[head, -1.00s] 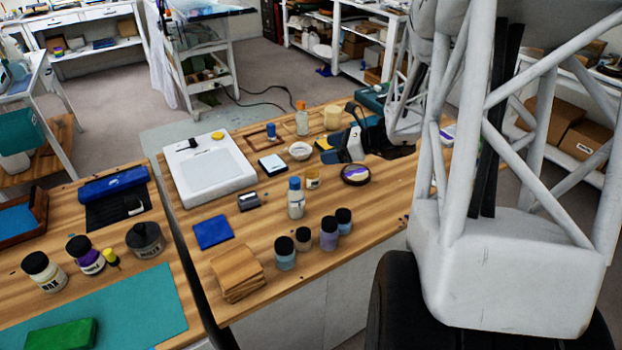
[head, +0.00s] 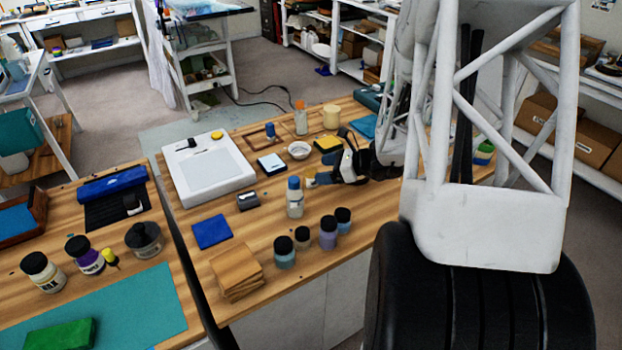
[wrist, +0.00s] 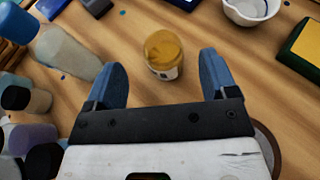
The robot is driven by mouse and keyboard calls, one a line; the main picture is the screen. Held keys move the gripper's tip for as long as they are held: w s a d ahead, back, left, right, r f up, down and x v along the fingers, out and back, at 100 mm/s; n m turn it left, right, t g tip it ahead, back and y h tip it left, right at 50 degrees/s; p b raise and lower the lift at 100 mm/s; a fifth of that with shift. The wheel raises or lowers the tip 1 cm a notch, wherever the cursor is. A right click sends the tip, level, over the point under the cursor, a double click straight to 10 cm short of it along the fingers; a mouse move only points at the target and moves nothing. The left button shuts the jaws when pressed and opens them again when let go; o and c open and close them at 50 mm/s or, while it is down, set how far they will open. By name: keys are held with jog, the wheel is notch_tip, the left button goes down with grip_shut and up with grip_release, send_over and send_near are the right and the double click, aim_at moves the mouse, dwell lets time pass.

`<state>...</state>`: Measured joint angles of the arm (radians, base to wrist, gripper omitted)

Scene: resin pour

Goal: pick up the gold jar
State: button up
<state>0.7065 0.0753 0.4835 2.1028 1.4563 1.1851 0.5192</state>
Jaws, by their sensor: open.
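The gold jar (wrist: 163,50) stands upright on the wooden table, with a gold lid and a pale label. In the wrist view it sits between and slightly beyond the tips of the two blue fingers of my gripper (wrist: 162,72), which is open. There is a gap on both sides and no visible contact. In the head view the jar (head: 310,180) shows only in part, at the left end of my gripper (head: 325,174).
A blue-capped bottle (head: 295,199) stands close to the left of the jar. A white bowl (head: 299,150) and a yellow-topped block (head: 327,144) lie behind. Several dark-lidded jars (head: 329,232) stand in front. A round dark-rimmed item (wrist: 268,145) is partly hidden beneath my gripper.

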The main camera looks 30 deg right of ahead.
aim_at(307, 171)
jog(key=shift+w+a+f, duration=0.3)
jog(key=shift+w+a, duration=0.15)
jog(key=shift+w, duration=0.1)
jog(key=shift+x, duration=2.5)
jog(key=shift+d+f, duration=0.1)
jog(key=shift+f, duration=0.05)
jog(key=c, duration=1)
notch_tip(307, 171, up, 10)
